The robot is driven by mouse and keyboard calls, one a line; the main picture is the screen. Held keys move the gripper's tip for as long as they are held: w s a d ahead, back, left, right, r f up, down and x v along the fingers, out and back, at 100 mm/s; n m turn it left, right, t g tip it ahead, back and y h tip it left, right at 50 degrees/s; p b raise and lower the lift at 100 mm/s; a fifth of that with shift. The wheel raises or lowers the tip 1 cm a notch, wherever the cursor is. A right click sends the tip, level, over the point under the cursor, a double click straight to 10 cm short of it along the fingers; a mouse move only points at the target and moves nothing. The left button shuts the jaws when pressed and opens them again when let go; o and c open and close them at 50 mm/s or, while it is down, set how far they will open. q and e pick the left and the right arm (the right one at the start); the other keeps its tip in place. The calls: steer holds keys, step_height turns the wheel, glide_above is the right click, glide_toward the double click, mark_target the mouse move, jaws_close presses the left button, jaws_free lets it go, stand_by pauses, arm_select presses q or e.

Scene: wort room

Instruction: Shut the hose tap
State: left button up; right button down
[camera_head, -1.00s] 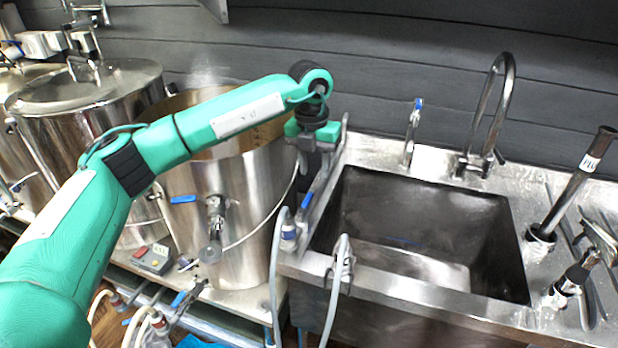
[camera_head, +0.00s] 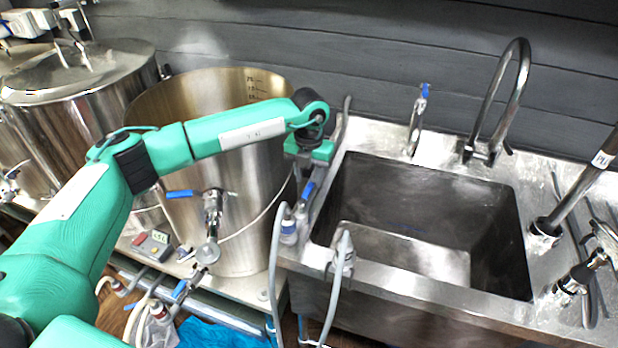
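The hose tap, with a blue lever (camera_head: 307,190), stands at the left rim of the sink. A grey hose (camera_head: 274,275) with a blue-and-white fitting (camera_head: 289,230) hangs just below it. The lever slants up to the right. My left gripper (camera_head: 304,176) points down right above the lever, close to it. Its fingers are small and partly hidden by its own wrist, so I cannot tell whether they touch the lever or how far apart they are. My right gripper is not in view.
A steel sink (camera_head: 400,272) lies to the right, with a tall spout (camera_head: 512,85) and a small blue-topped tap (camera_head: 417,115) behind it. A large open pot (camera_head: 245,235) with a blue-levered valve (camera_head: 212,205) stands to the left. A second grey hose (camera_head: 335,295) hangs over the sink's front.

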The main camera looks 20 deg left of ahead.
mark_target(308, 191)
arm_select(q)
steer(key=shift+f, duration=1.1)
jaws_close()
